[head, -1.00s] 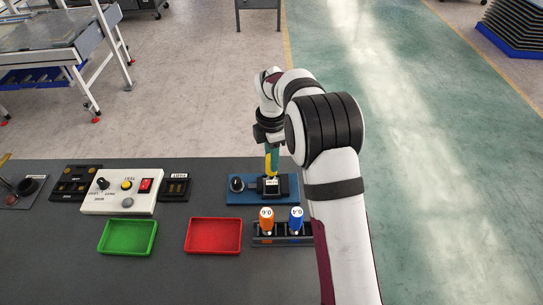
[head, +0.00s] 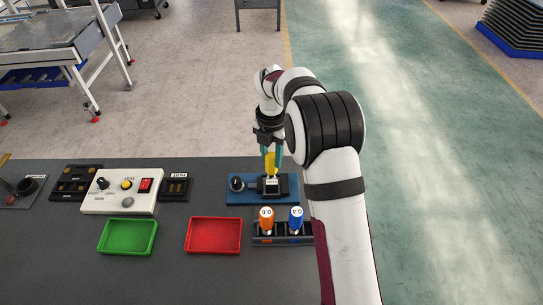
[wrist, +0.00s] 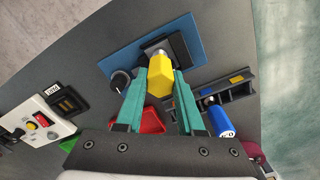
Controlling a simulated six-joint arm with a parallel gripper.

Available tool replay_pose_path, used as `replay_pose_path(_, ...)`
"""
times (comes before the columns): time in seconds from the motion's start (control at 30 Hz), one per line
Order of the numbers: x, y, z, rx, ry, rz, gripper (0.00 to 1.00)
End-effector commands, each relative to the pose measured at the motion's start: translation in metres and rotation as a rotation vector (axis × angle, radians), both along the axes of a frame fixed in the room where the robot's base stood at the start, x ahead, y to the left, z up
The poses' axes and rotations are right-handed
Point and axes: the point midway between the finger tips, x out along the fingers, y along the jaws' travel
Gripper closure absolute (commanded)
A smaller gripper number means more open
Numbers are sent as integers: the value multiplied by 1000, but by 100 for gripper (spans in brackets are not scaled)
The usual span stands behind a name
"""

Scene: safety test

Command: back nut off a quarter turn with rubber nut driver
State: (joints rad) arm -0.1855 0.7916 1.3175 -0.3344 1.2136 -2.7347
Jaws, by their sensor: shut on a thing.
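The yellow nut driver (head: 270,162) stands upright over the black holder (head: 272,187) on the blue plate (head: 245,197). My gripper (head: 271,155) has its teal fingers on both sides of the yellow handle and is shut on it. In the wrist view, the yellow driver (wrist: 160,75) lies between the fingertips of my gripper (wrist: 162,88), with its lower end at the holder (wrist: 168,45). The nut is hidden under the driver, so I cannot tell how it is seated.
A black knob (head: 237,184) stands left of the holder. The rack (head: 283,240) in front holds an orange driver (head: 266,221) and a blue driver (head: 296,220). A red tray (head: 213,251), a green tray (head: 127,253) and a white control box (head: 120,205) are to the left.

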Motion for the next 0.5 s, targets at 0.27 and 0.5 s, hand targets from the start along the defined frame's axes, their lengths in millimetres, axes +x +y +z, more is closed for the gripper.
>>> replay_pose_path(0.27,0,0,20,1,-3,-1,100)
replay_pose_path(0.5,0,0,37,0,-2,-1,100)
